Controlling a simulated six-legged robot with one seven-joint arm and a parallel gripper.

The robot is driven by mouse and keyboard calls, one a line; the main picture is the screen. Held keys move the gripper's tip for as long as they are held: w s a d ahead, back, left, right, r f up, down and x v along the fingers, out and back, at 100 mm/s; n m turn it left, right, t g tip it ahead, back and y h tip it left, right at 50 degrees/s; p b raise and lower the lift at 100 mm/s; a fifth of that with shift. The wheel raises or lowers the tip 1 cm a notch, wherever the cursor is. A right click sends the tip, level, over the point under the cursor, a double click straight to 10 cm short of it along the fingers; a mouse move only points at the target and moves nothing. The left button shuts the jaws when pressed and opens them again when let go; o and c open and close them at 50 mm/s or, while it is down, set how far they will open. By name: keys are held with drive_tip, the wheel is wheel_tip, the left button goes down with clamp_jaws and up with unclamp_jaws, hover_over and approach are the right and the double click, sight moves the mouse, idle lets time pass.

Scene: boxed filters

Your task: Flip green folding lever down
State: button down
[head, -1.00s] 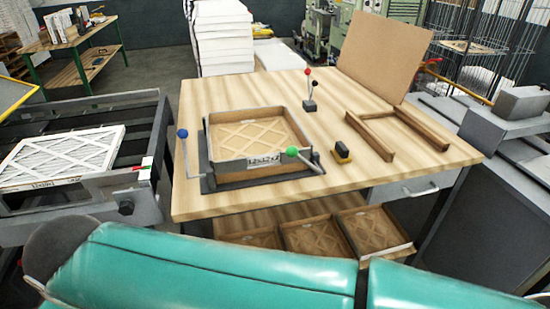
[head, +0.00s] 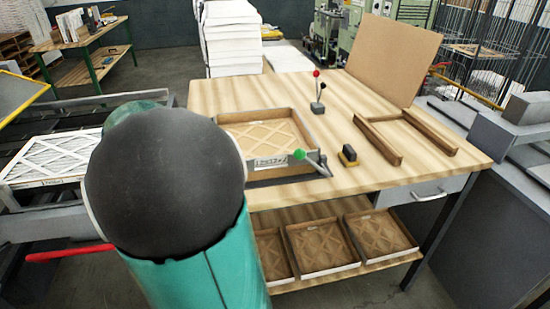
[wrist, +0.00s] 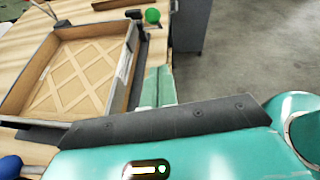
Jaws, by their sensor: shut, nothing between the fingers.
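The green folding lever has a round green knob (head: 300,154) beside the right front corner of the open frame box (head: 312,130) on the wooden table. Its grey rod runs from the knob down to the right. In the wrist view the green knob (wrist: 152,15) is at the top, beyond my gripper (wrist: 158,70). The teal fingers are together and empty, beside the box's wall, with a visible gap to the knob. In the head view my arm hides the gripper and the box's left side. The box holds a tan lattice filter (wrist: 80,77).
A blue knob (wrist: 10,167) shows at the wrist view's lower left. Boxed filters (head: 322,247) lie on the shelf below.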

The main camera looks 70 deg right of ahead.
drive_tip(key=r+x, duration=0.2)
drive_tip(key=x, duration=1)
drive_tip(key=shift+s+d, duration=0.65)
drive_tip(key=shift+w+r, duration=0.1)
